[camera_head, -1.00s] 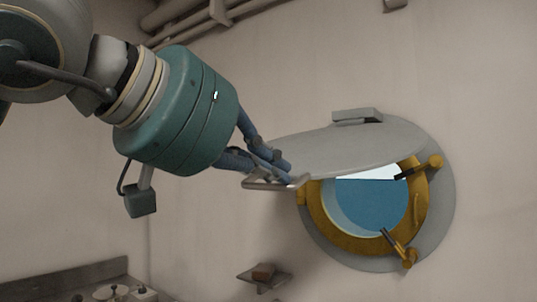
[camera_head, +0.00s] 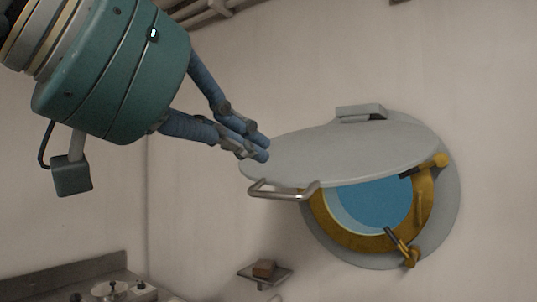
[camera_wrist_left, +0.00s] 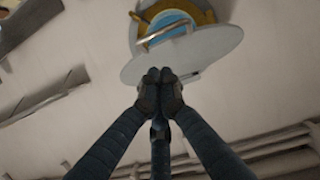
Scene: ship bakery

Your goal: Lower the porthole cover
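The porthole cover (camera_head: 350,150) is a grey round plate hinged at the top of the porthole (camera_head: 375,205). It stands out from the wall, tilted open, with blue glass and a brass ring showing below it. A metal handle (camera_head: 285,191) is on its outer edge. The cover (camera_wrist_left: 205,52) and handle (camera_wrist_left: 165,33) also show in the left wrist view. My left gripper (camera_head: 258,150) has its blue fingers together at the cover's outer edge, above the handle. Its fingertips (camera_wrist_left: 161,76) overlap the cover; I cannot tell whether they touch it. My right gripper is out of view.
Brass clamps (camera_head: 410,252) stick out from the porthole ring. A small wall shelf (camera_head: 265,272) holds a brown block. A counter with pots (camera_head: 110,290) is at the lower left. Pipes (camera_head: 205,15) run along the top.

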